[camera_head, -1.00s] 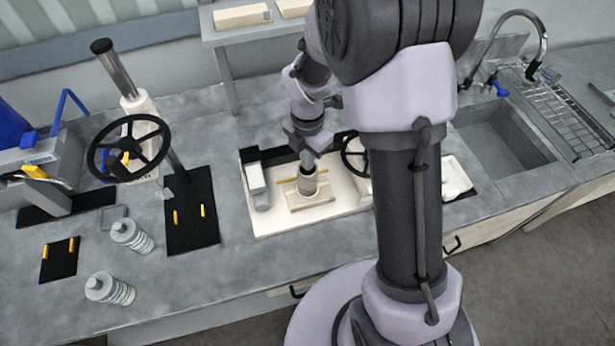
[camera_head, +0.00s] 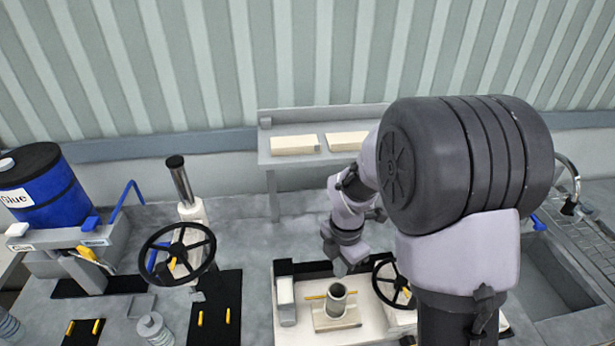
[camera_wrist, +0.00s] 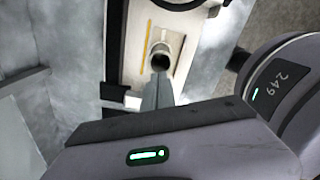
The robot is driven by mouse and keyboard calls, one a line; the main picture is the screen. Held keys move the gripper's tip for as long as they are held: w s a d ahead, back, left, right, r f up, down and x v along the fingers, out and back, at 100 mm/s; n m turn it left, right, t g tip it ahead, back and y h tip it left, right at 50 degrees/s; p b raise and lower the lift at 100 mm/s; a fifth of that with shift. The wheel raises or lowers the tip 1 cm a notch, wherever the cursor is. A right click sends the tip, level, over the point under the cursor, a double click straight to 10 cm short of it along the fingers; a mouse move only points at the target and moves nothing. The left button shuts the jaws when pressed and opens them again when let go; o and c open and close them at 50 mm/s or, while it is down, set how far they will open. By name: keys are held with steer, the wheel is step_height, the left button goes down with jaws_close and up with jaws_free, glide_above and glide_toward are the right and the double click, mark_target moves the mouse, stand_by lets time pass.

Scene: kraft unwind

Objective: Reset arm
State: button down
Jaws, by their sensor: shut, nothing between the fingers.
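My gripper (camera_head: 342,268) is at the end of my bent arm, just above and behind a grey open cylinder (camera_head: 337,298) on a pale block. In the wrist view my gripper (camera_wrist: 156,80) points toward the dark mouth of the same cylinder (camera_wrist: 160,58). The fingers look shut and hold nothing. The cylinder stands upright on a white tray (camera_head: 377,318), with a yellow rod (camera_head: 316,296) beside it. I cannot tell the exact gap between fingertips and cylinder.
A black handwheel (camera_head: 177,254) stands left, and a smaller handwheel (camera_head: 397,284) is on the tray. A blue glue drum (camera_head: 45,188) is far left. A shelf with two pale blocks (camera_head: 295,144) stands behind. A sink (camera_head: 540,285) is right.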

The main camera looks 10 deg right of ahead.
steer(key=s+a+m+t+y+b, duration=0.1)
steer(key=s+a+m+t+b, duration=0.1)
steer(key=s+m+b, duration=0.7)
steer(key=s+a+m+t+y+b, duration=0.1)
steer(key=s+m+t+b, duration=0.2)
steer(key=s+m+b, duration=0.7)
steer(key=m+b, duration=0.1)
steer(key=m, duration=0.7)
steer(key=shift+a+m+t, duration=0.3)
steer(key=shift+a, duration=0.1)
steer(key=shift+r, duration=0.1)
